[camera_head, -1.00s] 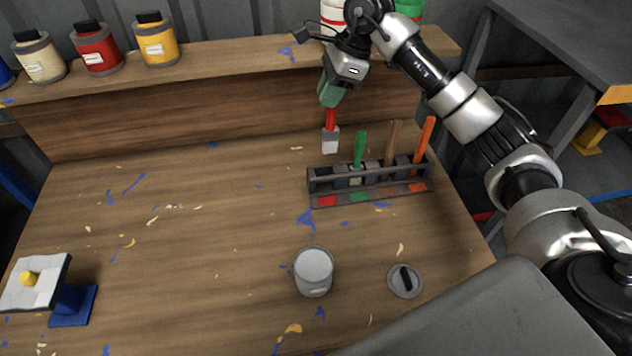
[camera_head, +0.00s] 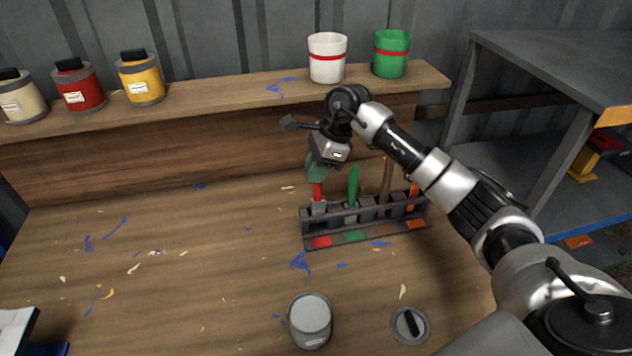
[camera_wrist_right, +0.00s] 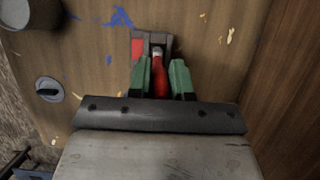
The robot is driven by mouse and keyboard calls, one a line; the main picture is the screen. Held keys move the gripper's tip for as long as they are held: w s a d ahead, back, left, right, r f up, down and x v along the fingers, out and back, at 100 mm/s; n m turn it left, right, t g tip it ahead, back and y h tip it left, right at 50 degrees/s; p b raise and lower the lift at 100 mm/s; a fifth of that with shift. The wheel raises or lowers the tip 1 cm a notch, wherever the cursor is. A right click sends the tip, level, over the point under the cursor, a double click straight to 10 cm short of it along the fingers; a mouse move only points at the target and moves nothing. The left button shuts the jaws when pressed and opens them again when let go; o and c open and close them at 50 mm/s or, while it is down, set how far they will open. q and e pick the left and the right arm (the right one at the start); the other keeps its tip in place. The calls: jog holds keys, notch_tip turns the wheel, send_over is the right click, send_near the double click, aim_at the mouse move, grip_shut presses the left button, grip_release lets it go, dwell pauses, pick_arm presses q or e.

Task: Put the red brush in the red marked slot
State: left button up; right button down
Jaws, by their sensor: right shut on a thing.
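My right gripper (camera_head: 318,172) has green fingers. It is shut on the red brush (camera_head: 318,191), which hangs upright, bristle end down. The brush is at the left end of the dark rack (camera_head: 362,228), in line with the red mark (camera_head: 321,241). Its grey metal part is at the height of the rack's upper bar; its lower end is hidden, so I cannot tell how deep it sits. In the right wrist view the fingers (camera_wrist_right: 162,66) close on the red handle (camera_wrist_right: 160,86), with the red mark (camera_wrist_right: 138,48) beside them. My left gripper is out of view.
The rack also holds a green brush (camera_head: 353,186), a brown-handled brush (camera_head: 387,182) and an orange one (camera_head: 413,196). A grey can (camera_head: 310,321) and a round lid (camera_head: 410,325) stand in front. Paint jars and two buckets stand on the back shelf (camera_head: 230,92).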

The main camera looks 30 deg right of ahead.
aim_at(313, 187)
notch_tip(313, 187, down, 3)
jog(key=shift+f+p, duration=0.15)
jog(key=shift+p, duration=0.2)
jog(key=shift+f, duration=0.3)
jog(key=c, duration=1)
grip_release()
jog(key=shift+c, duration=0.2)
jog(key=shift+r, duration=0.2)
jog(key=b+v, duration=0.2)
jog(key=v, duration=1)
